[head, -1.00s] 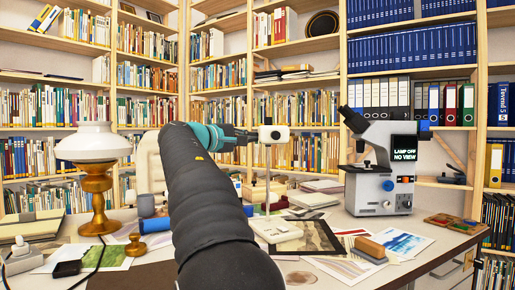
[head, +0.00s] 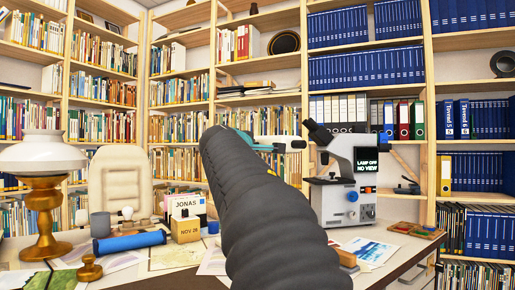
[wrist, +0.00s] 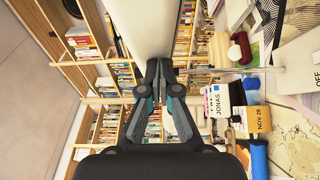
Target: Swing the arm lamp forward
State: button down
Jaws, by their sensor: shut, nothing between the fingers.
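The arm lamp's white head (head: 289,143) shows just right of my teal wrist in the head view. In the wrist view a large white part, apparently the lamp head (wrist: 145,28), fills the top centre. A thin pole (wrist: 235,70) and a white base marked OFF (wrist: 301,65) lie to its right. My gripper (wrist: 160,65) is shut and empty, with its fingertips at the lower edge of the white part. Whether they touch it I cannot tell. In the head view my arm hides the lamp's stand and base. The microscope (head: 347,170) has a screen reading LAMP OFF NO VIEW.
A brass lamp with a white shade (head: 42,155) stands at the left. A cream chair (head: 117,187) stands behind. Bookshelves line the walls.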

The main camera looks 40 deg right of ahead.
jog(key=shift+s+d, duration=0.1)
jog(key=shift+d, duration=0.15)
